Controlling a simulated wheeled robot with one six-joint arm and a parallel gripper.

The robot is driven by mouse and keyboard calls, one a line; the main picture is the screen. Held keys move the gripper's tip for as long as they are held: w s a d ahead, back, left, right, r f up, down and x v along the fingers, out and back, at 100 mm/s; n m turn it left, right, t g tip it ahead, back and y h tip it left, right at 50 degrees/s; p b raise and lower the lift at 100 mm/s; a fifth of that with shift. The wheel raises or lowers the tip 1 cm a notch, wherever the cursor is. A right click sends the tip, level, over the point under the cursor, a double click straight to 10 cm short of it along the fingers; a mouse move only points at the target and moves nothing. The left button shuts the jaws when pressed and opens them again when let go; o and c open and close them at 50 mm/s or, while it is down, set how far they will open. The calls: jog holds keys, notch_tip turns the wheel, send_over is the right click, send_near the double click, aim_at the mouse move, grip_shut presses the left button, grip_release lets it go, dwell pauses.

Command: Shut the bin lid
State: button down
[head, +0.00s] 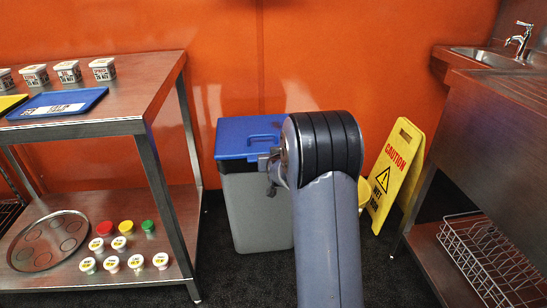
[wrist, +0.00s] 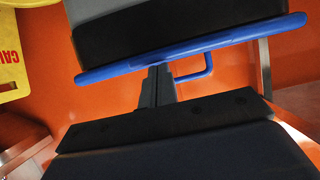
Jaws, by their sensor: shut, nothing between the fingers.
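The bin (head: 256,212) is grey and stands upright on the dark floor against the orange wall. Its blue lid (head: 237,135) lies over the top, with a loop handle (head: 263,138). In the wrist view the lid (wrist: 240,40) is a blue strip with the handle (wrist: 208,62) beside my fingers. A dark band lies between lid and grey body; I cannot tell whether it is a rim or a gap. My gripper (head: 266,160) is shut and empty at the lid's front right edge. In the wrist view its fingertips (wrist: 156,72) meet the lid's edge; contact is unclear. My arm hides the bin's right side.
A metal shelf (head: 150,95) with a blue tray (head: 85,97) and small tubs stands left. A yellow caution sign (head: 393,175) stands right of my arm. A counter with a sink (head: 485,55) and a wire rack (head: 488,262) is at the right.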

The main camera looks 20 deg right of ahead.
jog(key=s+a+p, duration=0.2)
jog(key=s+p, duration=0.1)
jog(key=s, duration=0.6)
jog(key=shift+a+r, duration=0.3)
jog(key=w+d+b, duration=0.2)
jog(key=w, duration=0.7)
jog(key=shift+d, duration=0.3)
jog(key=shift+s+r, duration=0.1)
dwell(0.4)
